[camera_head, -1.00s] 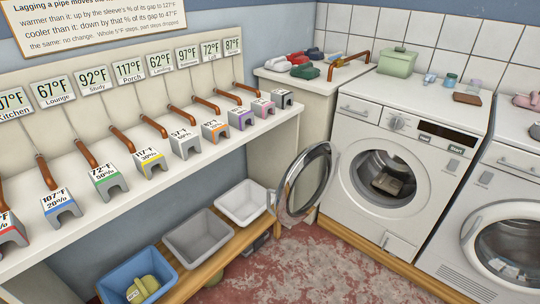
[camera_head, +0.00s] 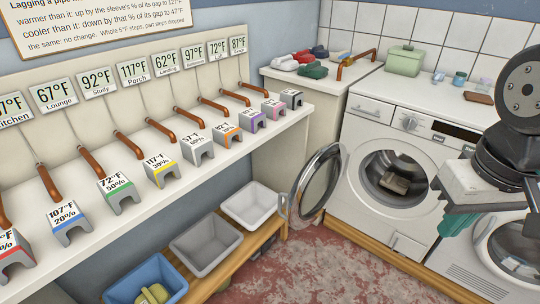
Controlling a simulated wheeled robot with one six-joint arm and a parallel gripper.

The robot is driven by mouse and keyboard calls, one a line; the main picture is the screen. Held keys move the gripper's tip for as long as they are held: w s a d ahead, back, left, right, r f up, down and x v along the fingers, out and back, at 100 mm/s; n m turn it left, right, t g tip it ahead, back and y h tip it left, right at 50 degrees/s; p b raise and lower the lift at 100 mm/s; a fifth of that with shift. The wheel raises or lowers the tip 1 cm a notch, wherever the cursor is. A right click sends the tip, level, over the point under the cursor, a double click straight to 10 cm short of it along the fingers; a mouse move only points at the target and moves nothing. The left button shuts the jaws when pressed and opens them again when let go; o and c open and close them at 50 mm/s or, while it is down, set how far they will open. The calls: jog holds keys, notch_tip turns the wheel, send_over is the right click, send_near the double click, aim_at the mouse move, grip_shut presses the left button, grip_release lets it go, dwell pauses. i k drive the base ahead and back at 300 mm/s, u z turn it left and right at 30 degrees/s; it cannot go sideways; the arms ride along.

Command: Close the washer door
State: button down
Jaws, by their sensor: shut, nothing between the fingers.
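The washer (camera_head: 362,212) is white, with its round opening uncovered and a dark item with a pale patch (camera_head: 396,183) inside the drum. Its round door (camera_head: 318,182), a glass pane in a chrome ring, stands wide open to the left of the opening. My gripper (camera_head: 457,222) is at the right, in front of the washer's right side, with its teal tips pointing down and left. It is shut and empty, well apart from the door. My arm hides part of the washer's control panel and the second machine.
A second white machine (camera_head: 450,268) stands at the right with its door shut. Left of the open door, a low wooden bench holds white (camera_head: 248,212), grey (camera_head: 204,262) and blue (camera_head: 128,284) bins. Red floor (camera_head: 335,262) is clear in front.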

aim_at(336, 150)
jog(key=i, duration=1.15)
jog(key=z, duration=0.6)
